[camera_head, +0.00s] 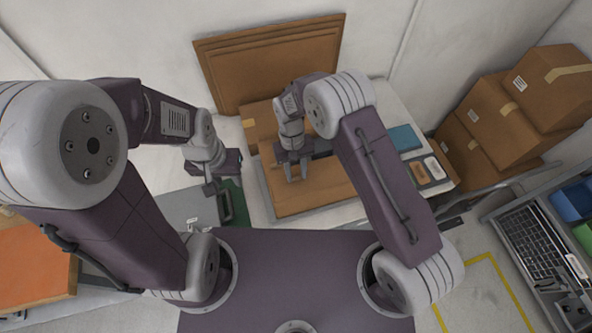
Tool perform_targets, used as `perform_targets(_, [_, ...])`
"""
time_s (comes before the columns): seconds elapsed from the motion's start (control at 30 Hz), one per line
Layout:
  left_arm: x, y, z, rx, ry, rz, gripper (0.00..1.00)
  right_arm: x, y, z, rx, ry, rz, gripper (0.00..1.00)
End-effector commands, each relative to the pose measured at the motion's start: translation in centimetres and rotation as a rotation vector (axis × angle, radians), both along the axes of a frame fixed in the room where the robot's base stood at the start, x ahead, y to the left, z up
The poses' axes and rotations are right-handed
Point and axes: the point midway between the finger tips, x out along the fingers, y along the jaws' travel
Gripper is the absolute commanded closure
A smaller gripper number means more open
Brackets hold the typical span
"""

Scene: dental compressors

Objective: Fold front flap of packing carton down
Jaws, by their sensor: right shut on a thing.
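The brown packing carton (325,193) lies in the middle of the work table, with its long side facing me. Its top is a broad brown surface, and I cannot make out the separate flaps. My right gripper (297,173) reaches down onto the carton's left half and is shut on part of it; its fingers and wrist hide the part gripped. My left gripper (211,188) hangs to the left of the carton, apart from it, over a grey case. Its fingers are too small and dark to show whether they are open.
Flat brown cardboard (270,62) leans on the back wall. A smaller taped box (262,122) stands behind the carton. A blue item (404,138) and a grey tray (428,172) lie to the right. Stacked boxes (500,125) stand far right. A grey case (183,208) lies left.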

Motion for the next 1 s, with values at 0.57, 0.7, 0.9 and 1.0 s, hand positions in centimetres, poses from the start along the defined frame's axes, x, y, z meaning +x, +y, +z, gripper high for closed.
perform_targets(0.57, [0.0, 0.0, 0.0, 0.0, 0.0, 0.0, 0.64, -0.1, -0.1, -0.1, -0.001, 0.003, -0.001, 0.45])
perform_targets(0.7, [0.0, 0.0, -0.4, 0.0, 0.0, 0.0, 0.64, 0.2, 0.1, 0.7, 0.001, 0.0, -0.001, 0.45])
perform_targets(0.9, [0.0, 0.0, -1.5, 0.0, 0.0, 0.0, 0.64, 1.3, 0.4, 4.9, 0.002, -0.001, -0.002, 0.45])
perform_targets(1.0, [0.0, 0.0, -1.9, 0.0, 0.0, 0.0, 0.64, 1.8, 0.5, 6.8, 0.001, 0.0, -0.002, 0.45])
